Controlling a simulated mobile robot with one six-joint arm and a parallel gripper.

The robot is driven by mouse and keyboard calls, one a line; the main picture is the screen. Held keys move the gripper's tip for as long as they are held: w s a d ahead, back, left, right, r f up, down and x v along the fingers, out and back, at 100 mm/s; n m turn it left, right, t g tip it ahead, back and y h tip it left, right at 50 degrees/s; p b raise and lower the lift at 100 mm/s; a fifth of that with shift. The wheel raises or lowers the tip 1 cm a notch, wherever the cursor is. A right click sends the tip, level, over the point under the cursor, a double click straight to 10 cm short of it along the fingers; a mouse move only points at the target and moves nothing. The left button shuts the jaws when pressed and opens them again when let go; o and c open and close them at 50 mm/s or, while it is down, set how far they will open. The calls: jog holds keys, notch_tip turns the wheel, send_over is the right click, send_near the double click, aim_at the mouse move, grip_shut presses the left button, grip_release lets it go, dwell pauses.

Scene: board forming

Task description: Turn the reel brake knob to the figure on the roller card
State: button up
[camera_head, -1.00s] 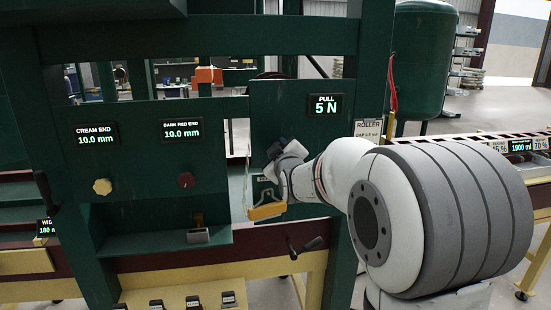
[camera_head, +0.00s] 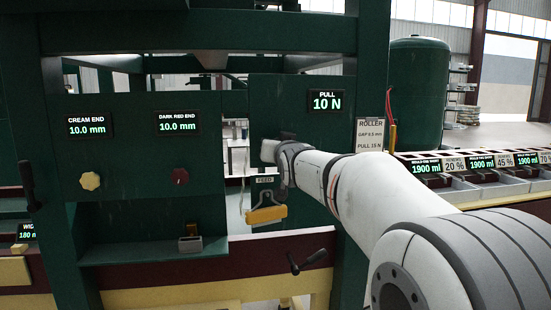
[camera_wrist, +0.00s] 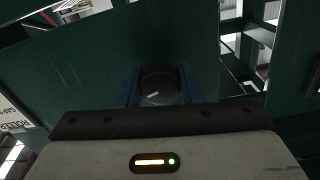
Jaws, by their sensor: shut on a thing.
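The pull display (camera_head: 326,102) on the green panel reads 10 N. The roller card (camera_head: 370,133) to its right reads gap 4.5 mm and pull 15 N. The dark round reel brake knob (camera_wrist: 160,84) shows in the wrist view with a pale mark on its face. My gripper (camera_wrist: 160,92) has its blue fingers on both sides of the knob and is shut on it. In the head view my wrist hides most of the knob and the fingers.
A cream knob (camera_head: 90,181) and a dark red knob (camera_head: 180,176) sit on the left panel under displays reading 10.0 mm each. A yellow feed handle (camera_head: 266,215) is below my wrist. A dark crank (camera_head: 305,262) sticks out lower down.

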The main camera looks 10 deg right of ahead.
jog(key=shift+f+m+b, duration=0.2)
jog(key=shift+m+b, duration=0.4)
jog(key=shift+m, duration=0.2)
jog(key=shift+f+m+b, duration=0.15)
jog(key=shift+m+b, duration=0.4)
jog(key=shift+m, duration=0.25)
jog(key=o, duration=0.8)
jog(key=shift+r, duration=0.1)
jog(key=shift+o, duration=0.8)
jog(key=shift+r, duration=0.15)
jog(key=s, duration=0.7)
jog(key=shift+s, duration=0.4)
